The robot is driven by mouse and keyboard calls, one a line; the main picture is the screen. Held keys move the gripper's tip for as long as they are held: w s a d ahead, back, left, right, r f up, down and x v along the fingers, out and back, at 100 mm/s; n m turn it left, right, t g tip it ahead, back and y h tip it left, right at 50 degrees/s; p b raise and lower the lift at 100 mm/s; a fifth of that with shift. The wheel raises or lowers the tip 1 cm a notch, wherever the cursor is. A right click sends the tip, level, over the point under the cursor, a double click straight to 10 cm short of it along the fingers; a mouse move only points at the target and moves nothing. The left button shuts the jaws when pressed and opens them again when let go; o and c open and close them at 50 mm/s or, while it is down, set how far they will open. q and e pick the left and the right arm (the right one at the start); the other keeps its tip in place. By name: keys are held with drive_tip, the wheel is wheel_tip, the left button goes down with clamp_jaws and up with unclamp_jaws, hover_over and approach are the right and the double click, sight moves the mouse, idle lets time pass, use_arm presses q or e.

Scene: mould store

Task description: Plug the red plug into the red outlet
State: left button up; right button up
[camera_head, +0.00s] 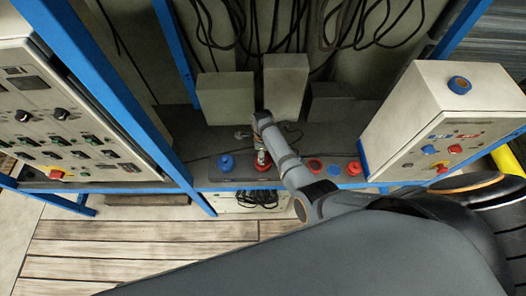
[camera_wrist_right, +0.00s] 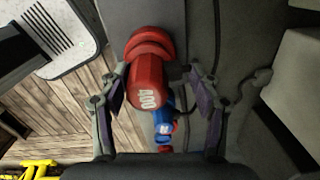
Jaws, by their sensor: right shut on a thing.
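The red plug (camera_wrist_right: 147,82), a stubby red cylinder with pale lettering, sits between the fingers of my right gripper (camera_wrist_right: 158,92) in the right wrist view. The gripper is shut on it, and a wide red collar shows at the plug's far end. In the head view the right gripper (camera_head: 262,157) is over the grey ledge, with a bit of red at its tip. Red round fittings (camera_head: 315,165) and (camera_head: 354,168) are on the ledge to the right; I cannot tell which is the red outlet. My left gripper is out of view.
A blue fitting (camera_head: 226,163) is left of the gripper, and another blue one (camera_head: 334,170) is to the right. Pale boxes (camera_head: 285,85) stand behind the ledge. A control panel (camera_head: 60,115) is at left, a switch box (camera_head: 440,120) at right. Black cables hang behind.

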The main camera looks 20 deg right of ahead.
idle(0.4)
drive_tip(key=shift+f+b, duration=0.55)
drive_tip(key=shift+f, duration=0.25)
drive_tip(key=o, duration=1.3)
drive_tip(key=shift+o, duration=0.3)
drive_tip(key=shift+o, duration=1)
